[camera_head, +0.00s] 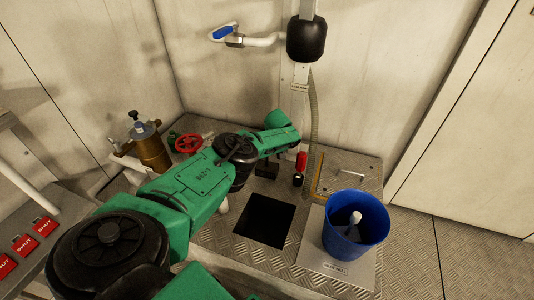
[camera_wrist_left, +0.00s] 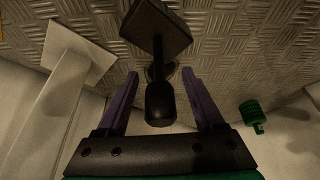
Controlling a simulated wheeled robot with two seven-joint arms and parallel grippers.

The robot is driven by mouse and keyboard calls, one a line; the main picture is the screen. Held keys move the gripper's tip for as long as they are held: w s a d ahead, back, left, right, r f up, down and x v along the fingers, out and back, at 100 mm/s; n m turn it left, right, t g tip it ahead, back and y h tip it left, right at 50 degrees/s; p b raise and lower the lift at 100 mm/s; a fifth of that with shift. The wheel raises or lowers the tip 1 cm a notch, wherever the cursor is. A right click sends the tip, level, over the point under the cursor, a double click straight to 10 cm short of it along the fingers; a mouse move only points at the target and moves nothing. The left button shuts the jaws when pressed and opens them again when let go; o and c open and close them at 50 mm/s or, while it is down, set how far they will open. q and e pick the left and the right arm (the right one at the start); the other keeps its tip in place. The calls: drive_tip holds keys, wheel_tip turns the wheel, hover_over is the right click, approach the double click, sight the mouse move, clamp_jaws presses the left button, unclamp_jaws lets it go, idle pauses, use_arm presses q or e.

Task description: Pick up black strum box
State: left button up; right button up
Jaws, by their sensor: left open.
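The black strum box (camera_wrist_left: 160,28) shows in the left wrist view as a dark square block with a rounded black cylinder (camera_wrist_left: 160,102) joined to it. My left gripper (camera_wrist_left: 160,74) is open, with one purple finger on each side of the cylinder. A gap shows between each finger and the cylinder. In the head view a small black object, seemingly the strum box (camera_head: 267,169), stands on the metal deck just below the end of my green left arm. The left fingers are hidden or too small to make out there. My right gripper is not in view.
A square dark opening (camera_head: 265,220) lies in the deck in front of the arm's end. A blue bucket (camera_head: 338,240) stands to its right. A red and black fitting (camera_head: 300,165), a ribbed hose (camera_head: 313,125) and a red valve wheel (camera_head: 188,144) are close by.

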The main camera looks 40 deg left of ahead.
use_arm(q)
clamp_jaws()
idle(1.3)
